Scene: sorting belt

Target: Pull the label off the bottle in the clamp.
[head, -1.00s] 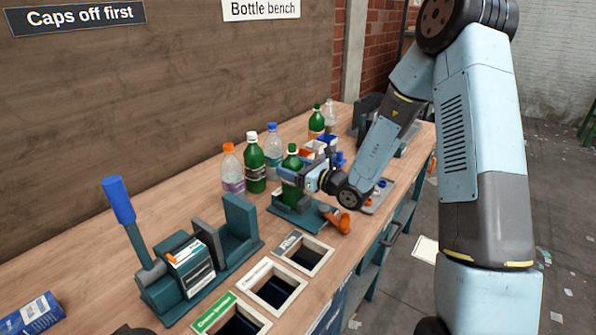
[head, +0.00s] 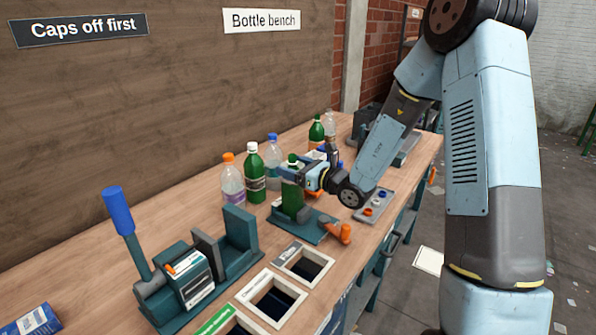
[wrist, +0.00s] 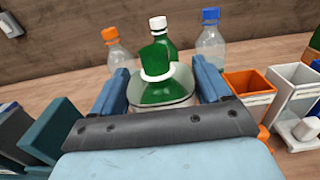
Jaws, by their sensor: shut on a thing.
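A green bottle (head: 292,204) stands upright in the teal clamp (head: 315,226) on the bench. In the wrist view the bottle (wrist: 158,58) shows between my jaws, its neck ringed by a white collar. My gripper (head: 291,174) is level with the bottle's upper part and shut on this label, one blue jaw on each side, as the wrist view also shows (wrist: 160,95). The lower edge of the label is hidden by my gripper.
Orange-capped (head: 232,185), white-capped (head: 255,176) and blue-capped (head: 273,165) bottles stand close behind the clamp. An orange clamp handle (head: 342,234) sticks out in front. Bench openings (head: 325,262) lie at the front, and a cap tray (head: 372,203) lies to the right.

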